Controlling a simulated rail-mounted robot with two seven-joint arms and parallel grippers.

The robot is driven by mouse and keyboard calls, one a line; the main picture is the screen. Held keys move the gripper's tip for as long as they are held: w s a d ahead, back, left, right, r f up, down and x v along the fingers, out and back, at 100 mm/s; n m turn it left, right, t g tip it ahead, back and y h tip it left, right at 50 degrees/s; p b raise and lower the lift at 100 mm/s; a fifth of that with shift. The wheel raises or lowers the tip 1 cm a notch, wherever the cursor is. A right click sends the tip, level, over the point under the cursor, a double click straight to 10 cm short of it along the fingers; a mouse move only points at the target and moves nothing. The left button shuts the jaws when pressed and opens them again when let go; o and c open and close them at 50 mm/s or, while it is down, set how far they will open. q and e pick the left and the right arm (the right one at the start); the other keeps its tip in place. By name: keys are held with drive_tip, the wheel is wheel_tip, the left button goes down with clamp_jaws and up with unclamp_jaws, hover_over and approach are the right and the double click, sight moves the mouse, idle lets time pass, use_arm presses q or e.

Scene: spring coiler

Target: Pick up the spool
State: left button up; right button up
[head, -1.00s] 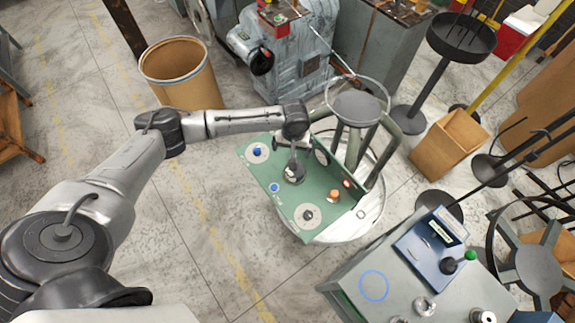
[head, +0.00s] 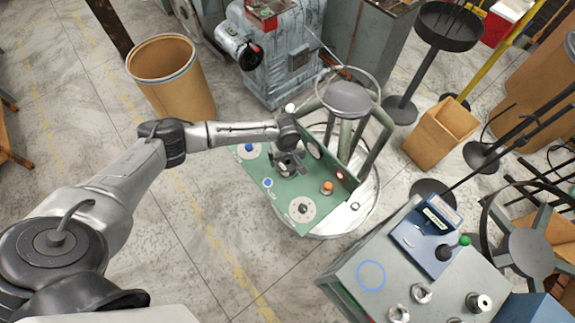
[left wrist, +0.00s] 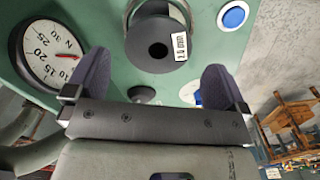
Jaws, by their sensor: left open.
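The spool (left wrist: 152,38) is a dark grey cylinder with a round central hole and a small white label, seen in the left wrist view on a green panel (left wrist: 205,55). A metal ring curves around its upper side. My left gripper (left wrist: 156,82) is open, its two dark fingertips set apart below the spool in that picture, with nothing between them. In the head view the left gripper (head: 287,163) is over the green panel and largely covers the spool there. My right gripper is not in view.
The panel carries a dial gauge (left wrist: 50,52), blue buttons (head: 267,183) and an orange knob (head: 327,188). A round-topped stand (head: 346,98) rises just behind it. A grey control cabinet (head: 345,275) stands at lower right. Open floor lies to the left.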

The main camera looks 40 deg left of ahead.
sight(287, 164)
use_arm(q)
drive_tip(key=shift+f, duration=2.8)
drive_tip(key=shift+c, duration=0.2)
drive_tip(key=c, duration=1)
drive_tip(key=shift+r, duration=0.1)
